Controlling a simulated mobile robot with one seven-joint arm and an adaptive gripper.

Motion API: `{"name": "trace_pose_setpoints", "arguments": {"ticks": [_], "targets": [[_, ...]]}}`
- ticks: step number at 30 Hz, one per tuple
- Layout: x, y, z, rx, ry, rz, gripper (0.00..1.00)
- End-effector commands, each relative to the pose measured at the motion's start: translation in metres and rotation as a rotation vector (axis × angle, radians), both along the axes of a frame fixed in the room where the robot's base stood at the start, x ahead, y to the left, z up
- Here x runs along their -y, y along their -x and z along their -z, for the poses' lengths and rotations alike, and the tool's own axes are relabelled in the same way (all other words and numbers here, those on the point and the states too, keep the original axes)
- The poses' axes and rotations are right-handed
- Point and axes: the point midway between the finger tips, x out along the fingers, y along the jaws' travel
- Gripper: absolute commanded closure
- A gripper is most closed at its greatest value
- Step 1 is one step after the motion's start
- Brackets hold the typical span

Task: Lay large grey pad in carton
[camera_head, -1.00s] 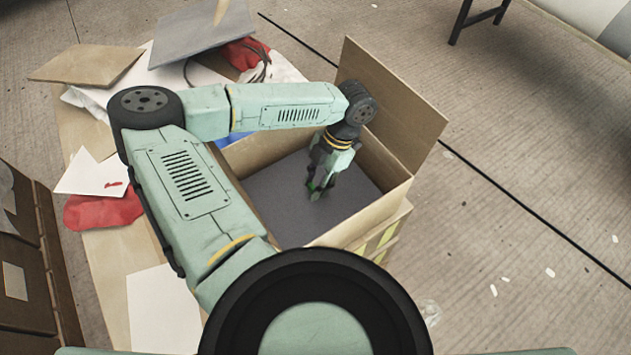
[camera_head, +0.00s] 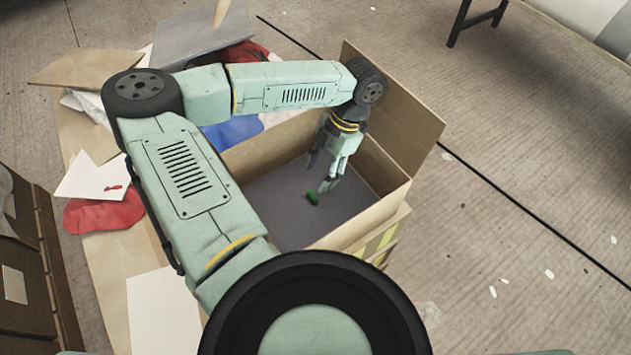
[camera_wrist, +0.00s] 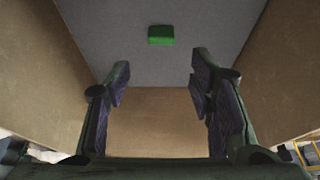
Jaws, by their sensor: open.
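The large grey pad (camera_head: 290,215) lies flat in the bottom of the open carton (camera_head: 395,200) and covers most of the floor that I can see. A small green block (camera_head: 312,198) sits on top of the pad. My gripper (camera_head: 320,174) is inside the carton, just above the green block, with its fingers apart and empty. In the wrist view the green block (camera_wrist: 161,35) shows beyond the spread fingers, on the grey pad (camera_wrist: 110,25), with carton walls on both sides. My arm hides the pad's left edge.
A raised carton flap (camera_head: 400,105) stands at the right. Left of the carton lie a blue cloth (camera_head: 232,130), a red bag (camera_head: 105,212), white sheets (camera_head: 165,310), a brown board (camera_head: 100,68) and another grey sheet (camera_head: 200,38). The floor at right is mostly clear.

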Motion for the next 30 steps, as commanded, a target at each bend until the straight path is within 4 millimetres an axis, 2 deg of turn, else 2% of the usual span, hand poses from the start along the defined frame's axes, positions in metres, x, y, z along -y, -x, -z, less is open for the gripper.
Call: {"name": "trace_pose_setpoints", "arguments": {"ticks": [4,9,30], "targets": [[0.007,-0.005,-0.018,0.002,-0.001,0.001,0.51],[0.01,-0.006,-0.028,0.0,0.0,0.0,0.51],[0.01,-0.006,-0.028,-0.001,0.001,0.0,0.51]]}}
